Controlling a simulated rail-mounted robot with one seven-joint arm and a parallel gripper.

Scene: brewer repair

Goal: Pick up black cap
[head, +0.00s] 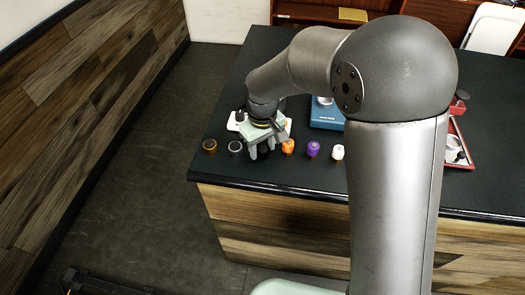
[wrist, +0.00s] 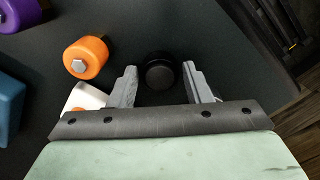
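The black cap (wrist: 159,72) is a short dark cylinder standing on the dark counter in the wrist view. It shows between the two grey fingers of my gripper (wrist: 159,69), with a gap on each side. My gripper is open and not closed on it. In the head view my gripper (head: 263,149) points down near the counter's front edge, in the row of caps, and hides the spot between its fingers. How high the fingertips are above the counter is hard to tell.
An orange cap (head: 288,146), purple cap (head: 313,148) and white cap (head: 337,152) stand right of my gripper. A dark ringed cap (head: 235,147) and a brown-ringed cap (head: 210,146) stand left. A blue device (head: 326,115) is behind. A red-rimmed tray (head: 460,165) lies far right.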

